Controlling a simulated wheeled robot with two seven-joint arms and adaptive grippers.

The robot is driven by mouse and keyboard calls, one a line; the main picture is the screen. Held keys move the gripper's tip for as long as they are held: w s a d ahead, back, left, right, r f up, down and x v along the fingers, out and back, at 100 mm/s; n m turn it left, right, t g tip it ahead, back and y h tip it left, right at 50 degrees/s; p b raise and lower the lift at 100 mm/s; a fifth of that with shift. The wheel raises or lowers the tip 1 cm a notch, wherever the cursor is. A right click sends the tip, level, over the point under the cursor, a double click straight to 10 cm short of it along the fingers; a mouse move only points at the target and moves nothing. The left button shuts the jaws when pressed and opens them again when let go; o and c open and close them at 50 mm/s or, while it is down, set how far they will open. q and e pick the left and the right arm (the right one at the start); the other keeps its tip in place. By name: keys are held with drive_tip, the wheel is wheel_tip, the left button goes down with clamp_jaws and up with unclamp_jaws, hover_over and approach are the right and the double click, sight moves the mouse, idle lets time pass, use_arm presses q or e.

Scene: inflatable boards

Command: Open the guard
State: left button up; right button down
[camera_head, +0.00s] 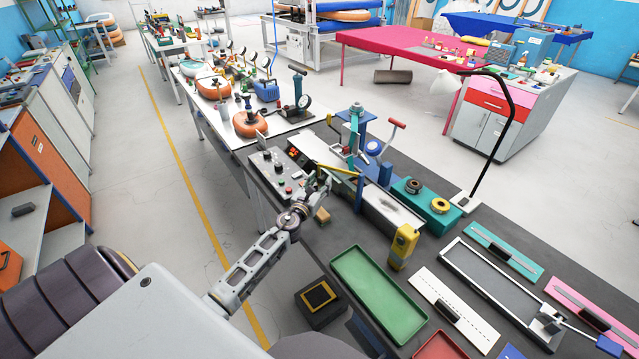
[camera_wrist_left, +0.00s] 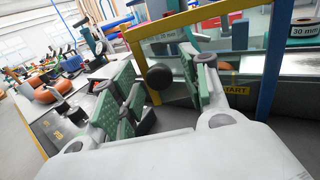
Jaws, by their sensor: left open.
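The guard is a clear panel with a yellow frame (camera_wrist_left: 205,16) on the workbench machine. A round black knob (camera_wrist_left: 160,76) sits on its front, toward its left side. In the head view the guard's yellow top edge (camera_head: 338,169) shows just beyond my left gripper (camera_head: 320,188). The guard looks closed over the machine's work area. In the left wrist view my left gripper (camera_wrist_left: 155,85) is open, with green-padded fingers. The knob appears between the fingers; I cannot tell whether they touch it. My right gripper is not in view.
A control box with buttons (camera_head: 277,171) stands left of the guard. A yellow upright device (camera_head: 402,246) and a green tray (camera_head: 378,292) lie nearer on the bench. A blue post (camera_wrist_left: 275,60) and a START label (camera_wrist_left: 236,90) are right of the knob.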

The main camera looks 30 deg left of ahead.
use_arm(q)
clamp_jaws()
idle(0.3)
idle(0.3)
